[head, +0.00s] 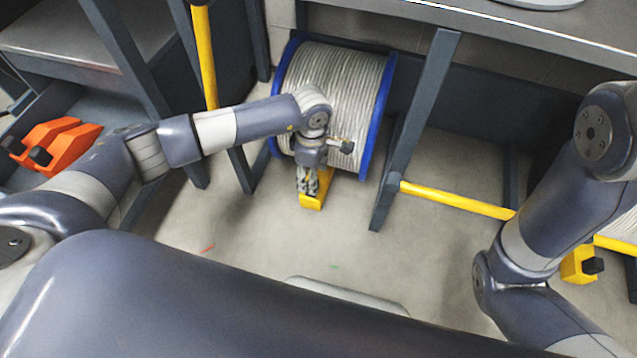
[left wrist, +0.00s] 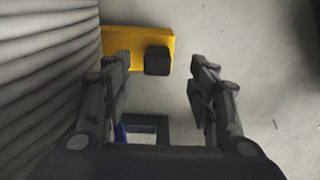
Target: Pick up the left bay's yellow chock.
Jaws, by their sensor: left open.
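The left bay's yellow chock (head: 312,203) is on the floor against the front of a cable drum (head: 335,80) with blue flanges. My left gripper (head: 308,184) is over the chock and hides part of it in the head view. In the left wrist view my left gripper (left wrist: 162,63) is open, and the yellow chock (left wrist: 125,38) lies past the fingertips. The chock's black knob (left wrist: 158,62) appears in line with the gap between the fingers. Contact cannot be told. My right arm is at the right, its gripper out of view.
Another yellow chock (head: 577,265) stands at the right bay. Orange chocks (head: 70,148) sit at the left. A grey post (head: 415,130) stands right of the drum, with a low yellow bar (head: 455,200) beyond it. An upright yellow bar (head: 205,60) is left. The floor in front is mostly clear.

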